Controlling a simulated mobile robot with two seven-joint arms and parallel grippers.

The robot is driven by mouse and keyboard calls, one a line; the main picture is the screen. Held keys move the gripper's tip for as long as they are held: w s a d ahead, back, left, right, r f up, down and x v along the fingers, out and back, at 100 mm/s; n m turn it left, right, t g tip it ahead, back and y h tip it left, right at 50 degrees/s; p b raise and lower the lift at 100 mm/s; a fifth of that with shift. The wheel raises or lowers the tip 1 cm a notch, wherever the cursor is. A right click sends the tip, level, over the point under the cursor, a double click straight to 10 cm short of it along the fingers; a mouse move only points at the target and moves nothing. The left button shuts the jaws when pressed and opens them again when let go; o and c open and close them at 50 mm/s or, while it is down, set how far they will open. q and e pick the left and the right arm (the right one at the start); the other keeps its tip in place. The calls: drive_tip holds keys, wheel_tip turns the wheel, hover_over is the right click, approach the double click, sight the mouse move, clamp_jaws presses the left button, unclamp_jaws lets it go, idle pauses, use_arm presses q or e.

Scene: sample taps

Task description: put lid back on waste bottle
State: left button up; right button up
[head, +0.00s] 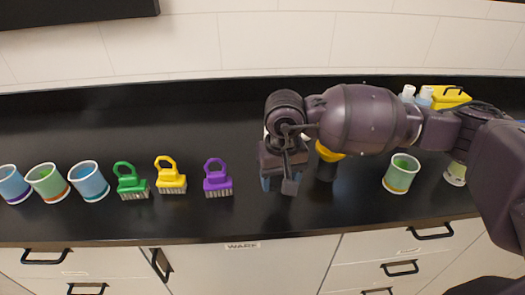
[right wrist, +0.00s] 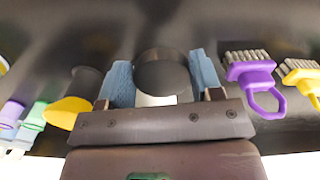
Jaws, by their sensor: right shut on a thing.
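My right gripper (head: 280,182) reaches over the black counter with its blue-padded fingers pointing down. In the right wrist view the gripper (right wrist: 163,85) is shut on a round dark piece (right wrist: 162,72), which looks like a lid. A white surface (right wrist: 155,100) shows just beside the dark piece, mostly hidden by the gripper; I cannot tell whether the two touch. A dark container with a yellow cone-shaped top (head: 328,152) stands just right of the gripper; its yellow top also shows in the right wrist view (right wrist: 68,112). My left gripper is not in view.
Purple (head: 217,182), yellow (head: 170,178) and green (head: 130,182) brushes lie to the left, beside several cups (head: 88,182). A green-lined cup (head: 401,174) stands right. A yellow box (head: 450,97) and small bottles (head: 408,94) are behind my arm. The counter's back left is clear.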

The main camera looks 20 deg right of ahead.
drive_tip(key=shift+s+d+f+n, duration=0.1)
drive_tip(key=shift+d+f+n, duration=0.2)
drive_tip(key=shift+f, duration=0.3)
drive_tip(key=shift+s+d+f+n, duration=0.1)
drive_tip(key=shift+d+f+n, duration=0.2)
drive_tip(key=shift+f, duration=0.25)
drive_tip(key=shift+s+d, duration=0.1)
drive_tip(key=shift+s, duration=0.05)
